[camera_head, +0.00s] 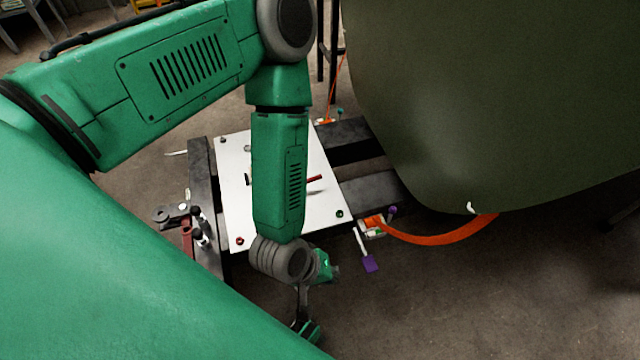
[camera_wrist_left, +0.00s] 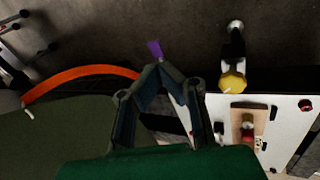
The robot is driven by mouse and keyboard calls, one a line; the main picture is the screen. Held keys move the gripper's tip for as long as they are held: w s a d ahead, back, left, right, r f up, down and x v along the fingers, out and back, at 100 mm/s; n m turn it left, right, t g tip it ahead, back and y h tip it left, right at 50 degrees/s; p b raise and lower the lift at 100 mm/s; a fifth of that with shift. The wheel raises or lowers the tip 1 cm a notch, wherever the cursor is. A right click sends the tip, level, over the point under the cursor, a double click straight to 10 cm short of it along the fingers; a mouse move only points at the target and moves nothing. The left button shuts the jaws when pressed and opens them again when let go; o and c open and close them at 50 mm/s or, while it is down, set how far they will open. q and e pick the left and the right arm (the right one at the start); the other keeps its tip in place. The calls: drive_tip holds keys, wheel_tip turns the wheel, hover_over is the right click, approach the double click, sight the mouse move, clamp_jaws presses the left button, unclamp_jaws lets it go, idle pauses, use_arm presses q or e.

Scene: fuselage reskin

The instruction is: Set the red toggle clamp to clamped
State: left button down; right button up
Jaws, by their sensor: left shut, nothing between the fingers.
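A red part (camera_head: 187,237) shows at the left edge of the white panel in the head view, beside dark upright pieces. A thin red bar (camera_head: 315,178) shows on the panel, partly behind my left forearm. I cannot tell which red part is the toggle clamp's handle, or its setting. In the wrist view a red-topped piece (camera_wrist_left: 247,131) stands on a tan plate on the panel. My left gripper (camera_wrist_left: 161,70) is shut and empty, to the left of that piece and apart from it. Its fingers are not clear in the head view. My right gripper is not in view.
The white panel (camera_head: 233,190) lies on a dark frame. A purple-ended lever (camera_head: 370,263) is at its right corner. A yellow-knobbed piece (camera_wrist_left: 233,81) is at the panel edge. An orange strap (camera_head: 430,238) runs below the large green fuselage skin (camera_head: 500,100). Bare floor lies in front.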

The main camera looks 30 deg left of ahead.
use_arm(q)
drive_tip(key=w+d+f+n+t+y+b, duration=0.1)
drive_tip(key=w+d+f+n+t, duration=0.25)
drive_tip(key=w+n, duration=0.5)
drive_tip(key=w+d+f+n+t+b, duration=0.2)
drive_tip(key=w+d+n, duration=0.2)
drive_tip(key=w+n, duration=0.4)
drive_tip(key=w+a+f+n+y+b, duration=0.1)
drive_tip(key=w+a+f+n+y, duration=0.1)
drive_tip(key=a+n, duration=0.5)
drive_tip(key=w+a+f+n+y+b, duration=0.1)
drive_tip(key=w+a+f+n+y, duration=0.1)
drive_tip(key=a+n+y, duration=0.3)
drive_tip(key=w+a+f+n+y, duration=0.2)
drive_tip(key=w+a+n+y, duration=0.1)
drive_tip(key=a+n, duration=0.7)
drive_tip(key=shift+w+a+f+n+g+y+b, duration=0.3)
drive_tip(key=shift+w+a+f+g+b, duration=0.1)
drive_tip(key=shift+a, duration=0.15)
drive_tip(key=shift+d, duration=0.1)
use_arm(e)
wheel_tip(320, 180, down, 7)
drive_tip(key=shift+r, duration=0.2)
use_arm(q)
drive_tip(key=shift+r, duration=0.1)
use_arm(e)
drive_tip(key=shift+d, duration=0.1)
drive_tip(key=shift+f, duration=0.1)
